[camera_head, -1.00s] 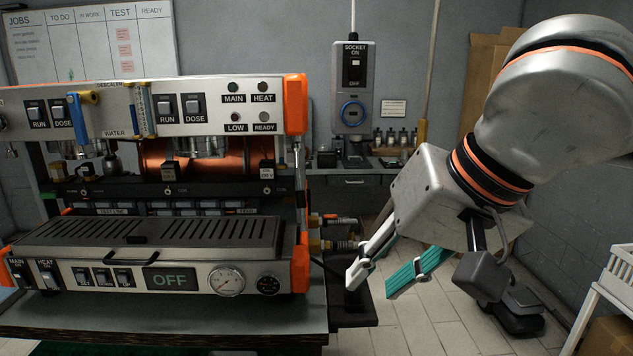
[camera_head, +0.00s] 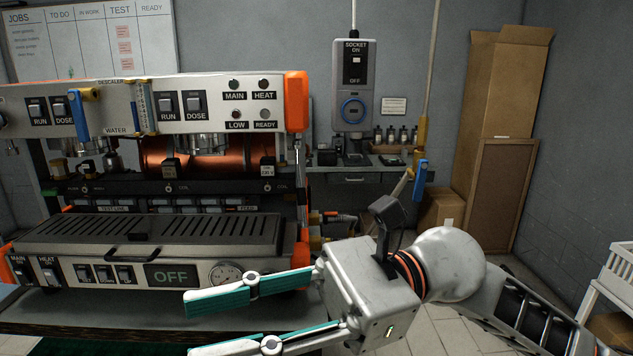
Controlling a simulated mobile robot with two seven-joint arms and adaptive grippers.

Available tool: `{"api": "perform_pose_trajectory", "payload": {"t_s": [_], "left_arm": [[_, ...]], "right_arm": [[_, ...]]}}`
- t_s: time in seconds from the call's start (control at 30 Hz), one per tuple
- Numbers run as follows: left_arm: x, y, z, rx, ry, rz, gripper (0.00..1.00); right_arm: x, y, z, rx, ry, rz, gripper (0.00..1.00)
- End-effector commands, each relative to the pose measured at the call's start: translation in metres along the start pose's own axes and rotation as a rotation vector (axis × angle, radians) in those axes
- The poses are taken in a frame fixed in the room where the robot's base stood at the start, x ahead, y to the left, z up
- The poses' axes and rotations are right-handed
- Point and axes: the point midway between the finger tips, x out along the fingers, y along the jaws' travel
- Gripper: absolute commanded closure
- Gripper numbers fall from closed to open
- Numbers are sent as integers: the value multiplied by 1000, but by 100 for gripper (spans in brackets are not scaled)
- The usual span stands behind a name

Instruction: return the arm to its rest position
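My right gripper (camera_head: 190,328) is in the lower middle of the head view. Its two green-padded fingers point left, spread apart, with nothing between them. They are in front of the coffee machine (camera_head: 120,262), over the front of the bench (camera_head: 60,318). My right arm comes in from the lower right. The machine's display (camera_head: 172,275) reads OFF. My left gripper is not in the view.
A wall socket box (camera_head: 352,85) hangs at the back above a shelf with small bottles. Cardboard boxes (camera_head: 503,85) stand at the back right. A white rack (camera_head: 618,280) is at the right edge. Some tiled floor is clear between bench and rack.

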Motion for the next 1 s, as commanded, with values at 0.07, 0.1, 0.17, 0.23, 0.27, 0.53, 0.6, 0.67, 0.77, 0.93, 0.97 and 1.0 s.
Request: {"api": "perform_pose_trajectory", "payload": {"t_s": [0.07, 0.1, 0.17, 0.23, 0.27, 0.53, 0.6, 0.67, 0.77, 0.93, 0.97, 1.0], "left_arm": [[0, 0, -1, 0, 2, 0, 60], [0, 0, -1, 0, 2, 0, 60], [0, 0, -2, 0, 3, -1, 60], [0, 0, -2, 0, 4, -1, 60], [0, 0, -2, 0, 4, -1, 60], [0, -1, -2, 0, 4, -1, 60], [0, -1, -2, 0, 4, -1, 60], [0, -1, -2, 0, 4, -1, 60], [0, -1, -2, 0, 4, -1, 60], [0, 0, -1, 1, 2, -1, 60], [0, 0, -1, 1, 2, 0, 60], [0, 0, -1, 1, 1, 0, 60]], "right_arm": [[-6, -12, 4, 132, -113, -54, 71], [-10, -19, 6, 198, -168, -83, 71], [-19, -31, 7, 297, -253, -125, 71], [-31, -45, 5, 416, -351, -173, 71], [-37, -51, 3, 467, -392, -193, 71], [-108, -101, -45, 930, -780, -382, 71], [-130, -109, -67, 1049, -884, -431, 71], [-149, -115, -90, 1149, -974, -475, 71], [-181, -117, -133, 1317, -1128, -546, 71], [-230, -103, -217, 1577, -1393, -669, 71], [-238, -98, -232, 1618, -1438, -690, 71], [-247, -90, -252, 1670, -1497, -718, 71]]}}
